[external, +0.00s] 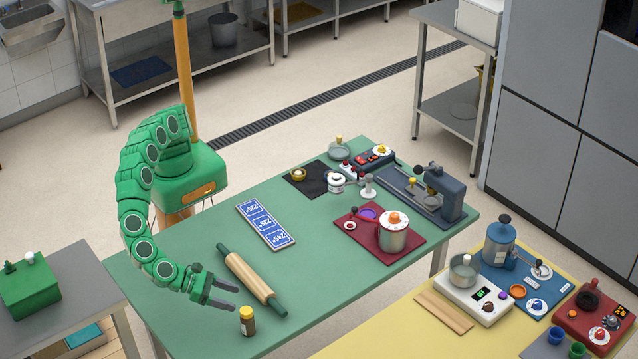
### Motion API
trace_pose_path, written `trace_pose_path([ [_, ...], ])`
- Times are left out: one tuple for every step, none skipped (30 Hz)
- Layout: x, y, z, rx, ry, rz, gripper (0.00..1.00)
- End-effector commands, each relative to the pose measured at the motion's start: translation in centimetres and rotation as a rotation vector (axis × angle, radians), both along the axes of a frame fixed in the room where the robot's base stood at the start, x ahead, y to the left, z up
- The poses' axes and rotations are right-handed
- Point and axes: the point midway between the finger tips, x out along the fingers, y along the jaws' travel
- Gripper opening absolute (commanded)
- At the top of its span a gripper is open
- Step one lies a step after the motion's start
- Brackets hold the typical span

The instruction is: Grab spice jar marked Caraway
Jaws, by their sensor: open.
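A small spice jar (247,321) with a dark body, a yellowish lid and a pale band stands upright near the front edge of the green table (345,300). Its label is too small to read, so I cannot tell if it says Caraway. My gripper (231,297) is open and empty, reaching from the left with its two fingers pointing right. The fingertips are close to the jar, above or behind it in the picture. I cannot tell whether they touch it.
A rolling pin (251,277) lies just right of my gripper. A blue-and-white numbered panel (265,224) lies farther back. A red mat (355,232) with a metal pot (393,236) is toward the right. The table's middle is clear. A yellow table (390,335) stands at front right.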

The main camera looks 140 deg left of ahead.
Motion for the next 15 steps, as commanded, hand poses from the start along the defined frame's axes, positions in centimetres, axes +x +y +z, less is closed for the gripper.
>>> trace_pose_path([
  [0.0,-1.0,-0.9,0.007,0.011,-0.023,0.7],
  [0.1,-1.5,-1.2,0.013,0.017,-0.034,0.7],
  [0.1,-1.9,-1.5,0.018,0.021,-0.046,0.7],
  [0.1,-2.2,-1.6,0.02,0.023,-0.053,0.7],
  [0.1,-2.4,-1.8,0.023,0.024,-0.058,0.7],
  [0.2,-2.6,-1.9,0.024,0.026,-0.062,0.7],
  [0.2,-2.7,-1.9,0.025,0.027,-0.065,0.7],
  [0.3,-2.6,-2.0,0.026,0.027,-0.066,0.7],
  [0.5,-2.5,-2.1,0.027,0.027,-0.068,0.7],
  [0.6,-2.4,-2.2,0.027,0.027,-0.068,0.7],
  [0.8,-2.2,-2.3,0.026,0.027,-0.066,0.7],
  [1.1,-1.9,-2.4,0.026,0.027,-0.066,0.7],
  [1.3,-1.7,-2.5,0.025,0.027,-0.065,0.7],
  [1.5,-1.5,-2.6,0.025,0.027,-0.065,0.7],
  [1.7,-1.3,-2.7,0.025,0.027,-0.066,0.7],
])
